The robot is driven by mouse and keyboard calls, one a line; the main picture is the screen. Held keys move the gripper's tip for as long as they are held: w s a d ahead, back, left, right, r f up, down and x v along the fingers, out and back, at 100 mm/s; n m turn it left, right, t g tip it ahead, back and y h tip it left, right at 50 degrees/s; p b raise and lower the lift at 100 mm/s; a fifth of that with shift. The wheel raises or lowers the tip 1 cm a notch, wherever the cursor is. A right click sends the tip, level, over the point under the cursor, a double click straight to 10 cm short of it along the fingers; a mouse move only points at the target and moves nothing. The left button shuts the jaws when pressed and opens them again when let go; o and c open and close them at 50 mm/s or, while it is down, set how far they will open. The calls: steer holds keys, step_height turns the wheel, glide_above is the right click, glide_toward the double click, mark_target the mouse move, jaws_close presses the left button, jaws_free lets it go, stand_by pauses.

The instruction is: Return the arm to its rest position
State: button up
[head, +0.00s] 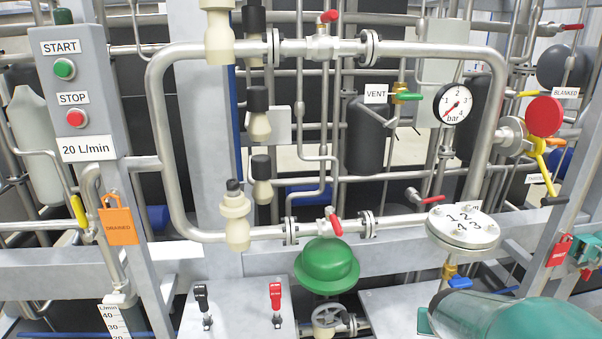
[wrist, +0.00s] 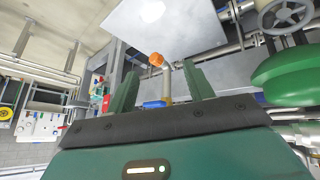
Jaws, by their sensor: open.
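In the wrist view my gripper (wrist: 161,70) shows its two green fingers standing apart, with nothing held between them. Behind the gap an orange knob (wrist: 156,59) and a short pipe with a blue part are seen, apart from the fingers as far as I can tell. In the head view a teal and grey rounded part of my arm reaches in at the bottom right corner, low in front of the frame. The fingers cannot be made out in the head view.
A green dome (head: 327,265) hangs under the lower pipe, with a handwheel (head: 330,318) below. A flanged round cap (head: 462,228) is near my arm. A control box (head: 75,95) stands at left, and a gauge (head: 453,104) at right. Black and red levers (head: 276,300) rise in front.

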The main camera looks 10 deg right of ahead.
steer(key=s+a+r+n+y, duration=0.2)
steer(key=s+a+r, duration=0.3)
steer(key=a, duration=0.4)
steer(key=s+a+r+n+y, duration=0.2)
steer(key=s+a+r, duration=0.3)
steer(key=a, duration=0.5)
steer(key=shift+s+a+r+n+y, duration=0.3)
steer(key=shift+r+n, duration=0.1)
steer(key=shift+r, duration=0.45)
